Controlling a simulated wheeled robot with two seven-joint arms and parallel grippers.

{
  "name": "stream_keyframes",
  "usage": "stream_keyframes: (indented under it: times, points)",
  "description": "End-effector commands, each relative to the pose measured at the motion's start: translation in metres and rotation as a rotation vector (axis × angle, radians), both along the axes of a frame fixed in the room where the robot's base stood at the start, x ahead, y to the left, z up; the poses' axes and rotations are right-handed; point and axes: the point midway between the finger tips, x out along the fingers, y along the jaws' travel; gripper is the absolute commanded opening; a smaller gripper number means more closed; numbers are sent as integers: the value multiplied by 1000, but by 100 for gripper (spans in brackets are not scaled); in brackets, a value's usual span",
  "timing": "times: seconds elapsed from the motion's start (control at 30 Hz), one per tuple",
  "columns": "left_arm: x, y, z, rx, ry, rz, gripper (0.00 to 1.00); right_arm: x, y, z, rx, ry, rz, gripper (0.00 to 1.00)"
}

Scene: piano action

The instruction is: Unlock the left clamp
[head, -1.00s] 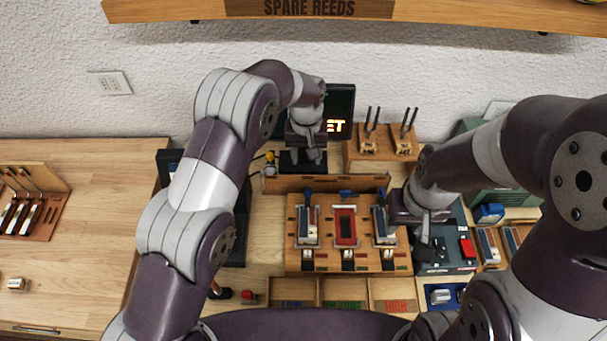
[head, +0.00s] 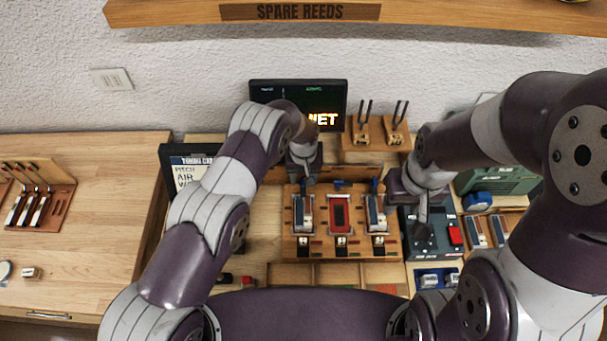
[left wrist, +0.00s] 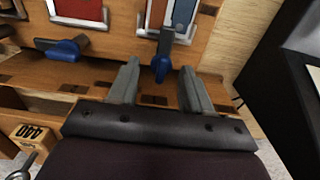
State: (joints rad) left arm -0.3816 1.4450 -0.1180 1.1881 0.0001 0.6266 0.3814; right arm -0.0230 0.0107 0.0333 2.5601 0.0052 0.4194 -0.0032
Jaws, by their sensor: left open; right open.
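The left clamp's blue lever (left wrist: 162,58) shows in the left wrist view at the edge of a blue-topped slot, pointing toward my gripper. My left gripper (left wrist: 160,88) is open, with the lever's tip just ahead of and between its two fingers, apparently not gripped. In the head view my left gripper (head: 304,176) is over the back left of the wooden fixture (head: 322,252) and hides the left lever. The middle blue lever (head: 342,184) lies sideways; the right one (head: 375,184) points backward. My right gripper (head: 423,212) is open above a dark box.
The dark box (head: 420,244) with a red button (head: 455,236) stands right of the fixture. A black screen (head: 270,92) and tuning forks on wooden blocks (head: 362,133) stand behind. A dark sign (head: 182,165) stands left. Open wooden trays (head: 338,275) lie in front.

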Motion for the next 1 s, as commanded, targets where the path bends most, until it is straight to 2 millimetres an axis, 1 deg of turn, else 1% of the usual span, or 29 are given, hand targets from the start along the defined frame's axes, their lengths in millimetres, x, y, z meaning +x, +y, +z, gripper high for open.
stream_keyframes:
  times: [0.1, 0.13, 0.17, 0.2, 0.27, 0.3, 0.5, 0.67, 0.87, 1.0]
  points:
    - [0, 0, 0, 0, 0, 0, 49, 0, 0, 0, 0, 0, 0, 43]
    - [0, 0, 0, 0, 0, 0, 46, 0, 0, 0, 0, 0, 0, 43]
    - [0, 0, 0, 0, 0, 0, 36, 0, 0, 0, 0, 0, 0, 43]
    - [0, 0, 0, 0, 0, 0, 23, 0, 0, 0, 0, 0, 0, 43]
    - [0, 0, 0, 0, 0, 0, 4, 0, 0, 0, 0, 0, 0, 43]
    - [0, 0, 0, 0, 0, 0, 0, 0, 0, 0, 0, 0, 0, 43]
    - [0, 0, 0, 0, 0, 7, 0, 0, 0, -2, 0, 0, 0, 43]
    - [0, 0, -2, 0, 0, 47, 0, 0, 0, -10, 0, 0, 0, 43]
    - [1, 1, -4, -1, -1, 167, 0, 0, 0, -31, 0, 0, 0, 43]
    - [1, 1, -6, -1, -2, 290, 0, 0, 0, -49, 0, 0, 0, 43]
